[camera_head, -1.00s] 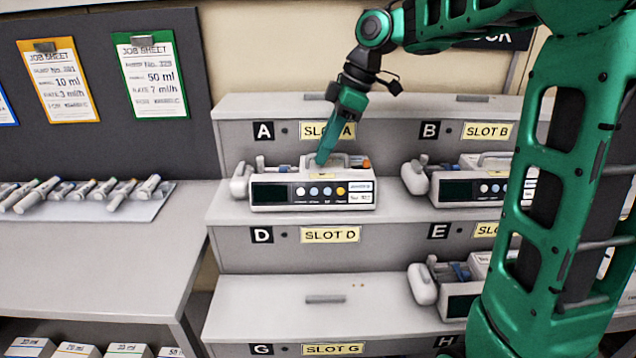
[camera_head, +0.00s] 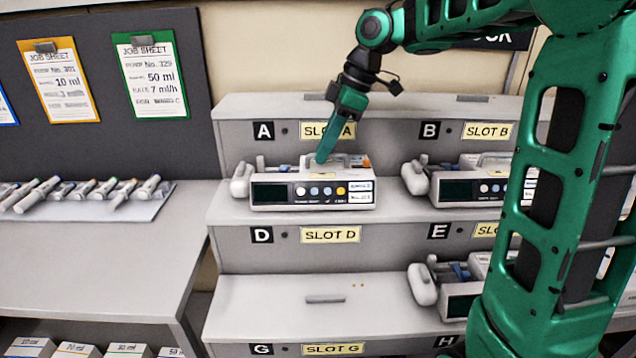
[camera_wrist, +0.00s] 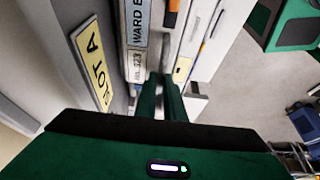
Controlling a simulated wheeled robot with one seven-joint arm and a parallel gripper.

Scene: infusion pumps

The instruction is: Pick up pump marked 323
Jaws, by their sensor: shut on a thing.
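A white pump (camera_head: 285,206) with a dark screen and a row of buttons sits on the slot A shelf. In the wrist view, a label on the pump (camera_wrist: 137,66) reads No. 323 with a ward mark. My gripper (camera_head: 322,160) points down onto the pump's top handle (camera_head: 340,158). In the wrist view, its two green fingers (camera_wrist: 168,83) are close together, shut on the handle. The pump looks level and on the shelf; I cannot see a gap under it. The fingers partly hide the handle.
Another pump (camera_head: 462,188) stands in slot B to the right, and one (camera_head: 455,303) on the shelf below it. The slot D shelf (camera_head: 270,300) is empty. Syringes lie on a tray (camera_head: 150,207) on the left table. My arm covers the right side.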

